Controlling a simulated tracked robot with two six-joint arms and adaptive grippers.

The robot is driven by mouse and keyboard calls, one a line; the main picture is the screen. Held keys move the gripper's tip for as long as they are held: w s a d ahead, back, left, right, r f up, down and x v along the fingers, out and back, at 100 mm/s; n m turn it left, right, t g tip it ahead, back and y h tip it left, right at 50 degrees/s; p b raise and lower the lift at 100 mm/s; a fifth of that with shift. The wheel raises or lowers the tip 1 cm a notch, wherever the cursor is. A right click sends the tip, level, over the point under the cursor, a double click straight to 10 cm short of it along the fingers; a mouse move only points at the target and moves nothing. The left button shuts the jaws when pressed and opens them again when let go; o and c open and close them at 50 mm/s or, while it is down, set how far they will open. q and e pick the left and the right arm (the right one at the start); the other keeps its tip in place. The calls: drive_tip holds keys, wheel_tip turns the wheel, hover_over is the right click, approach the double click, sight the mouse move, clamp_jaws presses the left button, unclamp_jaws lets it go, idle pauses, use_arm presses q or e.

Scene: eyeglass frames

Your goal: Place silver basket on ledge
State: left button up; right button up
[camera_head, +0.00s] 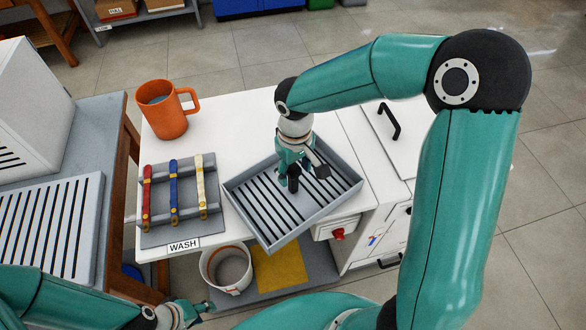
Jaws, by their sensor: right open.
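A silver-grey basket (260,218) with raised sides and a dark slatted floor rests on the white counter. It sits at an angle, and its near corner reaches over the counter's front edge. My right gripper (307,180) points down inside the basket's outline, over its far part. It is open; whether its fingers touch the basket is unclear. My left gripper (198,312) is low at the bottom edge, near a white bucket; its fingers are too small and partly hidden to read. Which surface is the ledge is not clear.
An orange mug (168,118) stands at the counter's back left. A grey rack (183,236) holds red, blue and yellow glasses pieces, beside a WASH label (184,245). The white bucket (226,270) and a yellow cloth (277,268) are below. A grey slatted panel (48,228) lies on the left table.

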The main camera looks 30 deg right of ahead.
drive_tip(key=shift+r, duration=0.1)
wheel_tip(320, 180, up, 12)
idle(0.5)
idle(0.5)
